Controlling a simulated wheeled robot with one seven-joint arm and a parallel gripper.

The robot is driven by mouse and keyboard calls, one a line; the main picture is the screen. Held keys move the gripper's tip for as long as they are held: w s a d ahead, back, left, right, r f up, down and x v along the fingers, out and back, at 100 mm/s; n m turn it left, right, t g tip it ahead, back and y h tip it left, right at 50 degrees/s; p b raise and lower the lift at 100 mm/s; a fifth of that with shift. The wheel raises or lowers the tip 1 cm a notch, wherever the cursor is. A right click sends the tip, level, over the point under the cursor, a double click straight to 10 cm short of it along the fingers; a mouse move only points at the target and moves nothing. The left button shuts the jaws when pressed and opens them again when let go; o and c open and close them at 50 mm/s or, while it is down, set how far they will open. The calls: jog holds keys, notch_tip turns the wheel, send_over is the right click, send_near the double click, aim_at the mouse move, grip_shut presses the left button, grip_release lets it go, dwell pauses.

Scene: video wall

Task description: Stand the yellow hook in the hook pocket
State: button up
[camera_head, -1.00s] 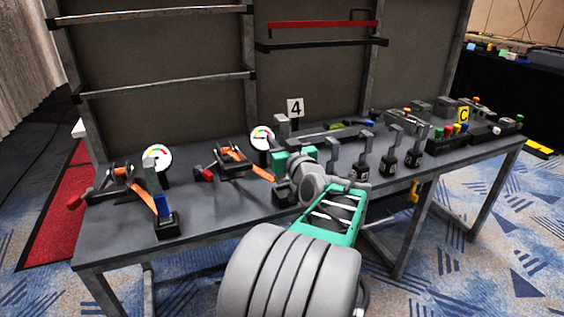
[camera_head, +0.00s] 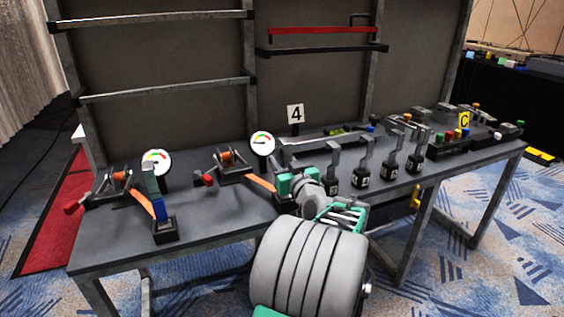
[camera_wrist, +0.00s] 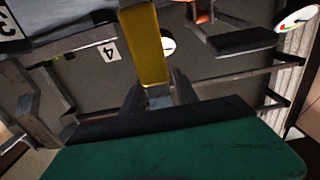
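A yellow bar, which I take to be the yellow hook (camera_wrist: 147,45), fills the upper middle of the wrist view. Its near end lies between the two dark fingers of my gripper (camera_wrist: 158,92), which seem closed on it. I cannot tell for sure which part is the hook pocket. Another small yellow piece (camera_head: 416,198) hangs below the table's front edge.
Numbered black blocks with grey posts (camera_head: 362,170) stand close right of my gripper. An orange-strapped reel (camera_head: 232,165) and a dial (camera_head: 262,143) stand left. A blue post on a black base (camera_head: 160,215) is further left. The front-left table top (camera_head: 110,245) is clear.

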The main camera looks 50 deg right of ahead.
jog(key=shift+o, duration=0.8)
